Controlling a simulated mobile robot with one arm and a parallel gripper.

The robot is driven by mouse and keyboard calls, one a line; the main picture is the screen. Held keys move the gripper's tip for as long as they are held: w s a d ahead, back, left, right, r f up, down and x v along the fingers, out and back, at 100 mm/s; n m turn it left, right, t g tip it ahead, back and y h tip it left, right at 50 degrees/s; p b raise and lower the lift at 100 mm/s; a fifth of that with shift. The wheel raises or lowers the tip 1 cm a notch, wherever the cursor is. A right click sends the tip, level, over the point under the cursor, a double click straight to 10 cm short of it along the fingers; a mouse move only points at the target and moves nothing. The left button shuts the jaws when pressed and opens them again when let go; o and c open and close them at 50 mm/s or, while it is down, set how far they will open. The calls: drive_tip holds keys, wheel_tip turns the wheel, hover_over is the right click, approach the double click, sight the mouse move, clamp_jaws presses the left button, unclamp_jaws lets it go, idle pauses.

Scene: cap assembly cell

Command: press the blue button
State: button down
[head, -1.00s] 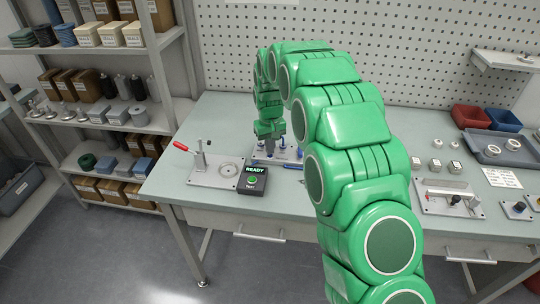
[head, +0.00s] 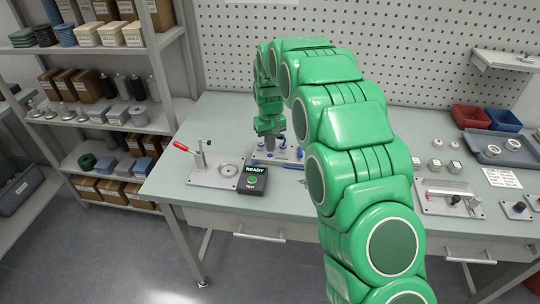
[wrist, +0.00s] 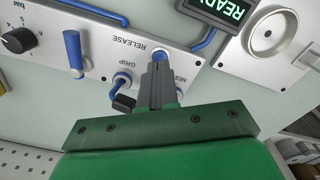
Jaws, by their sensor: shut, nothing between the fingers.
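A light grey panel (wrist: 205,70) with RELEASE and GRIP labels lies under my gripper in the wrist view. My gripper (wrist: 158,62) is shut and empty, with its fingertips over a round blue piece (wrist: 158,53) beside the RELEASE label. This piece looks like the blue button, and the fingertips partly hide it. I cannot tell whether they touch it. In the head view my gripper (head: 270,150) points down over the same panel (head: 290,154) on the bench, and the button cannot be made out there.
On the panel are a blue lever (wrist: 73,52), a black-tipped toggle (wrist: 124,102) and a black knob (wrist: 17,40). A black READY display box (head: 252,181) and a red-handled clamp fixture (head: 205,170) stand to the left on the bench. Trays and parts lie at the right.

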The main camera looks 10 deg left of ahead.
drive_tip(key=shift+r, duration=2.25)
drive_tip(key=s+d+r+m, duration=0.2)
drive_tip(key=s+d+r, duration=0.4)
drive_tip(key=s+d, duration=0.4)
drive_tip(key=s+d+r+m, duration=0.1)
drive_tip(key=s+d+r, duration=0.6)
drive_tip(key=s, duration=0.4)
drive_tip(key=s+d+m, duration=0.1)
drive_tip(key=s+d, duration=0.2)
drive_tip(key=s, duration=0.6)
drive_tip(key=s+d+f+m+g, duration=0.1)
drive_tip(key=s+d, duration=0.2)
drive_tip(key=s, duration=0.6)
drive_tip(key=s+d+f+m, duration=0.1)
drive_tip(key=s+d, duration=0.2)
drive_tip(key=s, duration=0.6)
drive_tip(key=shift+s+d+f+g, duration=0.15)
drive_tip(key=shift+s+d+g, duration=0.1)
drive_tip(key=shift+s+g, duration=0.15)
